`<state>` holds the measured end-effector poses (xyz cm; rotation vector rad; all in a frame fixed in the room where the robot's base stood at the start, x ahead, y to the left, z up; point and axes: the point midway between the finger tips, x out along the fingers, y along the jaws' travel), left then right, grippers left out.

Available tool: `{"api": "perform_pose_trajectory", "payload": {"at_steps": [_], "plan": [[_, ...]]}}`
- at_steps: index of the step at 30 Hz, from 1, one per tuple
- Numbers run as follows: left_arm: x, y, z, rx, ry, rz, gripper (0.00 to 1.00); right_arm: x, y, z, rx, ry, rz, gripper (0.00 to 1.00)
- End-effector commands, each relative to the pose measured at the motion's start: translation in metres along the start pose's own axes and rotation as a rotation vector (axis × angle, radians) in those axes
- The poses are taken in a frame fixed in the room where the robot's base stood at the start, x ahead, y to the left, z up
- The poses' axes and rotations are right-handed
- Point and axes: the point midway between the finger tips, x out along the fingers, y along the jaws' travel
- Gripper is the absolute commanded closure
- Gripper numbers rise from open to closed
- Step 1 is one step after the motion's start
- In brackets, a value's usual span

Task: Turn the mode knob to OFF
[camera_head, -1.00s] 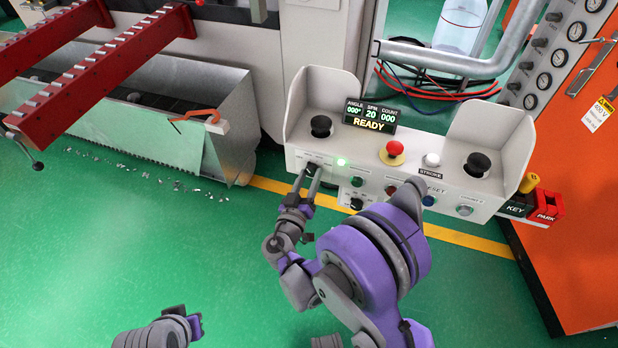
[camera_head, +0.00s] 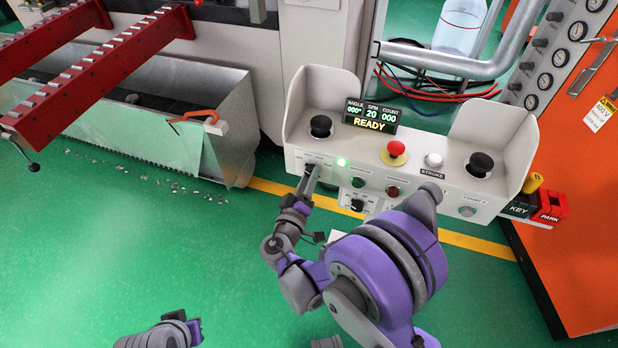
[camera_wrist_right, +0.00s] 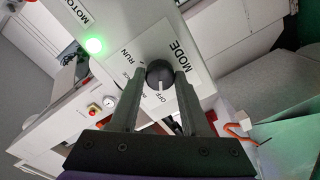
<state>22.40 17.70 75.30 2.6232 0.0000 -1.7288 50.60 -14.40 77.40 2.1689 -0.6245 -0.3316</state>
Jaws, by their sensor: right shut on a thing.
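The mode knob (camera_wrist_right: 159,73) is a round dark knob on a white label plate in the right wrist view. MODE, RUN and OFF are printed around it; I cannot make out where its pointer aims. My right gripper (camera_wrist_right: 158,78) is shut on the knob, one finger on each side. In the head view the right gripper (camera_head: 309,176) reaches the left end of the control box front (camera_head: 330,160) and mostly hides the knob. My left gripper (camera_head: 194,330) is low in the head view, away from the box; its jaws are unclear.
A green lamp (camera_head: 341,162) glows beside the knob. The display (camera_head: 370,116) reads READY. A red mushroom button (camera_head: 396,148) and black buttons (camera_head: 321,122) sit on the box top. A metal trough (camera_head: 170,130) stands left.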

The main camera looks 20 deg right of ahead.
Motion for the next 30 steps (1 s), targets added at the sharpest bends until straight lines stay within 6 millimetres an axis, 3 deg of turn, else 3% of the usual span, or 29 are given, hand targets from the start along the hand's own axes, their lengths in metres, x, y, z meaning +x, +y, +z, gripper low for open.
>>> {"api": "perform_pose_trajectory", "payload": {"at_steps": [8,9,14,23,30], "plan": [[0.0,0.0,0.0,0.0,0.0,0.0,1.0,0.0,0.0,0.0,-0.002,0.0,0.0,1.0],[0.0,0.0,0.0,0.0,0.0,0.0,1.0,0.0,0.0,0.0,-0.001,0.001,0.0,0.5],[0.0,0.0,0.0,0.0,0.0,0.0,1.0,0.0,0.0,0.0,-0.001,0.001,0.0,0.23],[0.0,0.0,0.0,0.0,0.0,0.0,1.0,-0.002,0.0,0.0,0.0,0.001,0.0,0.23],[-0.001,0.0,0.0,0.0,0.0,0.0,1.0,-0.035,-0.001,-0.001,0.001,0.004,-0.003,0.23]]}}
